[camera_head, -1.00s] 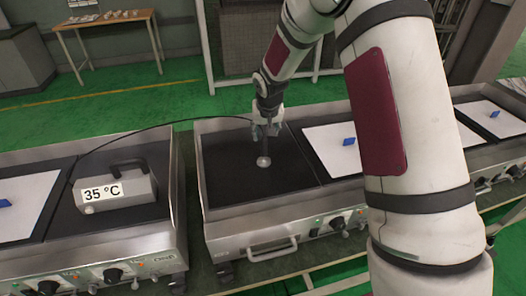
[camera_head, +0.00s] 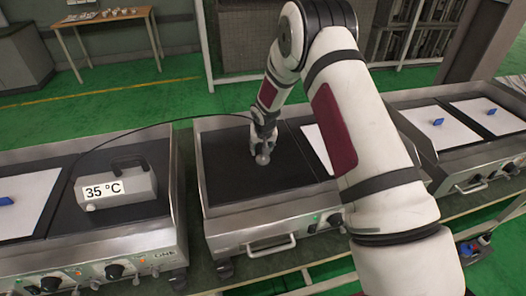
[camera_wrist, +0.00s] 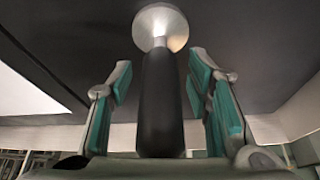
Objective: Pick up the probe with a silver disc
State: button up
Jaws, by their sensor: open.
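The probe has a black handle (camera_wrist: 162,105) and a round silver disc (camera_wrist: 160,27) at its end. In the head view the disc (camera_head: 262,159) is low over the black hotplate (camera_head: 225,180); I cannot tell whether it touches. My gripper (camera_head: 263,142) is down around the probe and hides most of the handle there. In the wrist view my gripper (camera_wrist: 158,62) is open, with its green-padded fingers on either side of the handle. A gap shows left of the handle and a narrower one right of it.
A meter reading 35 °C (camera_head: 118,188) stands on the left griddle. A thin black cable (camera_head: 165,124) arches from it to the probe. White sheets with blue pieces (camera_head: 438,122) lie on other griddle sections. Metal griddle walls (camera_head: 198,165) rise around the plates.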

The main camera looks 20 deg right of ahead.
jog(key=shift+w+f, duration=0.1)
jog(key=shift+f, duration=0.1)
grip_shut()
jog(key=shift+r, duration=0.15)
